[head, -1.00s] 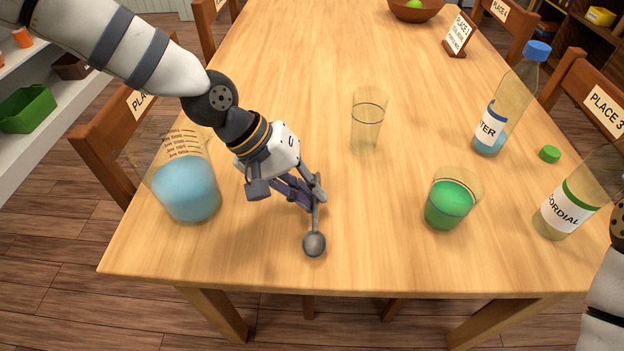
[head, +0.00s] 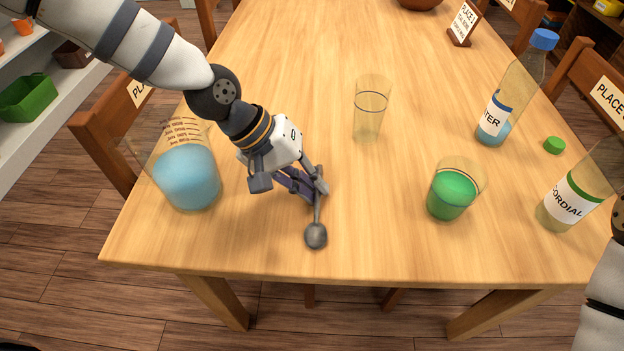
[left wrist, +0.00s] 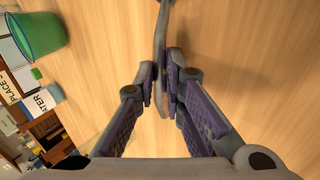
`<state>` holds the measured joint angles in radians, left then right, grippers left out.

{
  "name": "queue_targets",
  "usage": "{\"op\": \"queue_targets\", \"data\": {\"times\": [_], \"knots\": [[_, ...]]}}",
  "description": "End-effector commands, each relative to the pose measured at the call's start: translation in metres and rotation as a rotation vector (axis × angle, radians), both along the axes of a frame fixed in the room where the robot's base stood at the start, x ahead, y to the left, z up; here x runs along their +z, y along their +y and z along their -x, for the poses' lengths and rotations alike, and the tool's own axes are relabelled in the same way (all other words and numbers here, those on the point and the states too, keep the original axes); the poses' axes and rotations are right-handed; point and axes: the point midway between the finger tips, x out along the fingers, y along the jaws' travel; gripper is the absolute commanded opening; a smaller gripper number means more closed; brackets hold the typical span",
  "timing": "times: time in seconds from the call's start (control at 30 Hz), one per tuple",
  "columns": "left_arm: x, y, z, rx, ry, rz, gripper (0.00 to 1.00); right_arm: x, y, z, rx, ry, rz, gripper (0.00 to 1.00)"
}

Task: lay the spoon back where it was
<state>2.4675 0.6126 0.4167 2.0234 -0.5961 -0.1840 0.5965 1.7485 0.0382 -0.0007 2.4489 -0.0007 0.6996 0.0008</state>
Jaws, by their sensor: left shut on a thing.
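The grey spoon (head: 316,234) is near the front of the wooden table (head: 270,245), with its bowl toward the front edge. My left gripper (head: 318,186) is shut on the spoon's handle. In the left wrist view the handle (left wrist: 161,50) runs between the two fingertips (left wrist: 162,82), and the bowl is mostly cut off at the top edge. I cannot tell whether the spoon touches the tabletop. Of my right arm only a link shows at the right edge of the head view; its gripper is out of view.
A beaker of blue liquid (head: 186,178) stands left of my left gripper. An empty glass (head: 370,110) stands behind it, and a glass of green liquid (head: 452,192) to the right. The water bottle (head: 510,95), green cap (head: 554,145) and cordial bottle (head: 572,200) are further right.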

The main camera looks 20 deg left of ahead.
Motion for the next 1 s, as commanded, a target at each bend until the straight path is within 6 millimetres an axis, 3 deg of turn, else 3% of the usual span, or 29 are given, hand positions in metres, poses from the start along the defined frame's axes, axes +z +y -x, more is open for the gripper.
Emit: {"op": "queue_targets", "data": {"times": [0.03, 0.1, 0.13, 0.67, 1.0], "knots": [[-0.001, 0.0, 0.0, 0.0, 0.0, 0.0, 0.15, 0.0, 0.0, 0.0, 0.0, 0.001, 0.0, 0.72], [0.0, 0.0, 0.0, 0.0, 0.0, 0.0, 0.31, 0.0, 0.0, 0.0, 0.0, 0.0, 0.0, 0.72], [0.0, 0.0, 0.0, 0.0, 0.0, 0.0, 0.34, 0.0, 0.0, 0.0, 0.0, 0.0, 0.0, 0.72], [0.002, 0.003, 0.001, 0.001, 0.002, -0.001, 0.34, 0.0, 0.0, 0.0, 0.0, 0.001, 0.0, 0.72], [0.074, 0.045, 0.014, 0.004, -0.006, 0.001, 0.34, 0.0, 0.0, 0.0, 0.0, 0.0, 0.0, 0.72]]}}
